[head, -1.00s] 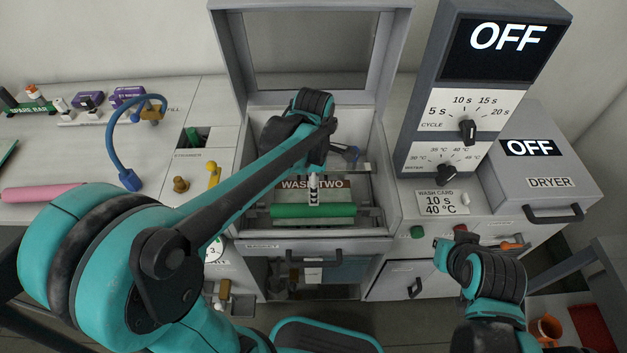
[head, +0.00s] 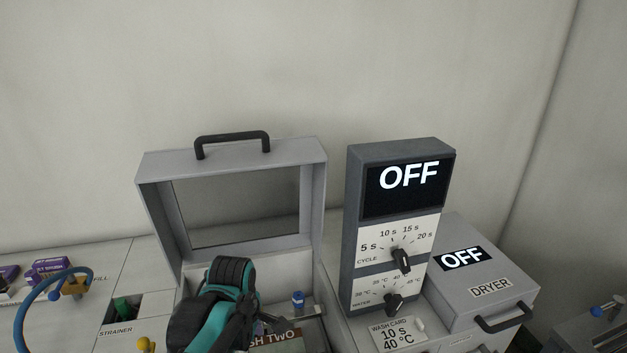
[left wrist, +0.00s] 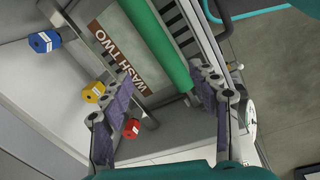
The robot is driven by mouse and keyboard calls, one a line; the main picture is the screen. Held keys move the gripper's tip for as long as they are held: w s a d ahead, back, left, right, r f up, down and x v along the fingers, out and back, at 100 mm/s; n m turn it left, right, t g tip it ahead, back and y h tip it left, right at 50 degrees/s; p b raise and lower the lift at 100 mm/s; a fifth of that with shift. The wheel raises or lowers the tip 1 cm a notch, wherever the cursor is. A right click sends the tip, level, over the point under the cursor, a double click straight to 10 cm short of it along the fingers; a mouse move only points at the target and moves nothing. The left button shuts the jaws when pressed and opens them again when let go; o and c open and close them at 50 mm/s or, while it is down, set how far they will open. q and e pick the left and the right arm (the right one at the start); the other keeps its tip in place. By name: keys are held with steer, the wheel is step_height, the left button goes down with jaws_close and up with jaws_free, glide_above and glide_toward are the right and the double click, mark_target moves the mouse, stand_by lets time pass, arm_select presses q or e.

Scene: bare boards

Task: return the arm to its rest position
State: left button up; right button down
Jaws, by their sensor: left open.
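My left arm (head: 215,305) reaches into the open grey washer box in the head view, its wrist end over the WASH TWO plate (head: 275,340). In the left wrist view my left gripper (left wrist: 160,75) is open with nothing between its fingers. A green roller (left wrist: 155,40) lies beyond the fingertips, apart from or close to the right finger; I cannot tell if they touch. The WASH TWO plate also shows there (left wrist: 125,50). My right gripper is out of view.
The washer's raised lid (head: 310,200) stands behind my left arm. The control tower (head: 355,230), reading OFF, and the dryer (head: 500,265), also OFF, stand to the right. Blue (left wrist: 45,41), yellow (left wrist: 94,92) and red (left wrist: 131,128) knobs sit near the left finger. A blue hose (head: 28,305) arches at left.

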arm_select(q)
steer(key=s+a+m+t, duration=0.3)
steer(key=s+m+t, duration=0.2)
steer(key=m, duration=1.2)
steer(key=s, duration=0.3)
steer(key=shift+s+a+r+t, duration=0.15)
steer(key=shift+a+r+t, duration=0.1)
steer(key=shift+a+t, duration=0.15)
